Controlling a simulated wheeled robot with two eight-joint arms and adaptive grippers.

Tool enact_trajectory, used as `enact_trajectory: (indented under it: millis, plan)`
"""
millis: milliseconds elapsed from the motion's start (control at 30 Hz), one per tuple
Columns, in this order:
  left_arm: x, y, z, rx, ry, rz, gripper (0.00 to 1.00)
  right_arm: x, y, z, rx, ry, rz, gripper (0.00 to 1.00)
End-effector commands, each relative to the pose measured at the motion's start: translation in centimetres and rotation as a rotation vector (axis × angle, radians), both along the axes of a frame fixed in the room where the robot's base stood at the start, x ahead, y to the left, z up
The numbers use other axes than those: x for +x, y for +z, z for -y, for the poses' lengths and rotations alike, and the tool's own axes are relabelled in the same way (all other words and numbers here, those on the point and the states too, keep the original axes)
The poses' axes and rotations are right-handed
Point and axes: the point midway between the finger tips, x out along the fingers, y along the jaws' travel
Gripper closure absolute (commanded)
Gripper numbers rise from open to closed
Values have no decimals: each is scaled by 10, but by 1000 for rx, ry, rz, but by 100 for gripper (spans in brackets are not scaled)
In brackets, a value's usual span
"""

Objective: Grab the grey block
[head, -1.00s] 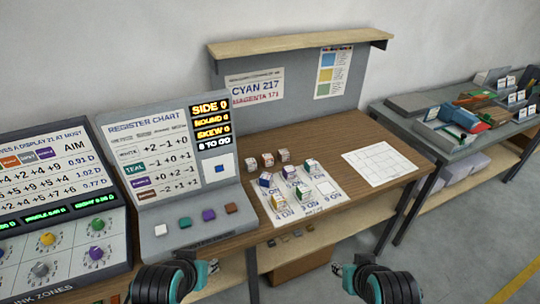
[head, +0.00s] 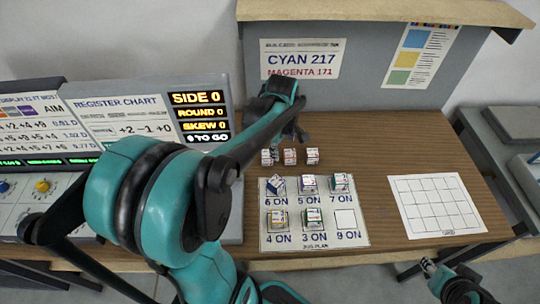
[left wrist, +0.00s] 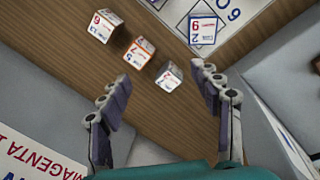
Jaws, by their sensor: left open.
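Three small cubes stand in a row on the wooden table. The leftmost one in the head view looks like the grey block (head: 267,157). In the left wrist view the grey block (left wrist: 169,76) has a pale top with a blue figure and a greyish side. It lies ahead of and between my open left gripper's fingers (left wrist: 162,98), apart from them. In the head view my left gripper (head: 294,133) hangs behind and above the row, empty. My right gripper (head: 429,267) is low at the front right, its jaws too small to judge.
An orange-marked cube (head: 290,156) and another cube (head: 312,155) stand close beside the block. The job plan sheet (head: 350,241) with several cubes is in front. A blank grid sheet (head: 437,204) lies right. The register chart console (head: 232,190) is left; the panel (head: 380,85) stands behind.

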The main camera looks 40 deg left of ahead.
Motion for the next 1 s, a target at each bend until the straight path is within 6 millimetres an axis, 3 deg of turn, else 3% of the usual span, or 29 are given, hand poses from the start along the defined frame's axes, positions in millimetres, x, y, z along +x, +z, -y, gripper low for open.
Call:
enact_trajectory:
  millis: [33, 100, 300, 733, 1000]
  plan:
    - [8, -10, -19, -28, 133, -29, 36, 0, 1, 0, 0, 0, 0, 60]
    - [13, -24, -39, -60, 304, -66, 36, 0, 2, 0, 0, 0, 0, 60]
    - [18, -51, -71, -104, 602, -133, 36, 0, 3, 0, 0, 0, 0, 60]
    - [19, -95, -76, -110, 662, -144, 36, 0, -13, 0, 0, 0, 0, 60]
    - [19, -134, -75, -110, 661, -143, 36, 0, -30, 0, 0, 0, 0, 60]
